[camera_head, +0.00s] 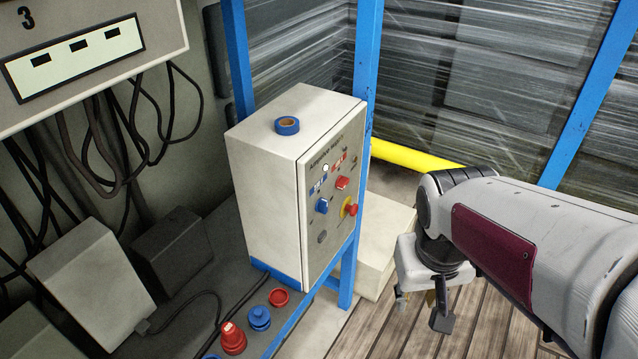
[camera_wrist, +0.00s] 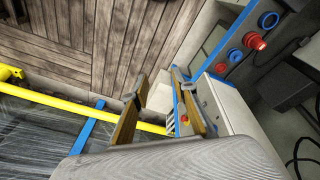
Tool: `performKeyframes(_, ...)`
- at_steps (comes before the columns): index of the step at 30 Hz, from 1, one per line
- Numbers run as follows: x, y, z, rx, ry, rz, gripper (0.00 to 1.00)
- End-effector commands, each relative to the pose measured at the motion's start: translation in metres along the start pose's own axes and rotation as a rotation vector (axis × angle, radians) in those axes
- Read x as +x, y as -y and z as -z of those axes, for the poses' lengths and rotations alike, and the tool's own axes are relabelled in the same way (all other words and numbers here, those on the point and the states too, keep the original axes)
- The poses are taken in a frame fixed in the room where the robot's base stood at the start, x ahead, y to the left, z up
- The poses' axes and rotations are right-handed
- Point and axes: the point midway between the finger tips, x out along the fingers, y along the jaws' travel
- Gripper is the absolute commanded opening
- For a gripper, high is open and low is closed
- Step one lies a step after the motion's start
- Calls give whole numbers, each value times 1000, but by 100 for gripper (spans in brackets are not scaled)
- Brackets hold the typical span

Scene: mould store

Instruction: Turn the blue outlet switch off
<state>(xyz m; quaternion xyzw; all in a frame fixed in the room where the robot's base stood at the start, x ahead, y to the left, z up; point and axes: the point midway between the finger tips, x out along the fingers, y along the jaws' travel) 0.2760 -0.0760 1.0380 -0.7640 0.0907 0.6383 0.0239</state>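The blue outlet switch (camera_head: 321,206) is a blue knob on the front panel of a cream control box (camera_head: 262,190). A red knob (camera_head: 342,183) sits to its upper right and a red knob on a yellow ring (camera_head: 350,208) to its right. My gripper (camera_head: 420,303) hangs to the right of the box, well apart from the panel. In the wrist view my gripper (camera_wrist: 158,80) has its two fingers spread with nothing between them. The box (camera_wrist: 230,108) shows there behind the right finger; I cannot make out the blue switch, and part of the panel is hidden.
A blue tape roll (camera_head: 287,125) lies on the box. A blue frame post (camera_head: 366,60) stands beside it, with a yellow pipe (camera_head: 415,158) behind. Red and blue sockets (camera_head: 260,318) stand below the box. Cables hang at left. Space before the panel looks clear.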

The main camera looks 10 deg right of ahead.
Motion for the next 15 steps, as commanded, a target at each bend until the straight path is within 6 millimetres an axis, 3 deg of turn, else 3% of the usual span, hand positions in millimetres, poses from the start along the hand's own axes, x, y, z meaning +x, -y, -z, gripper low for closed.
performKeyframes(15, 69, -62, 59, -31, 2, -107, 27)
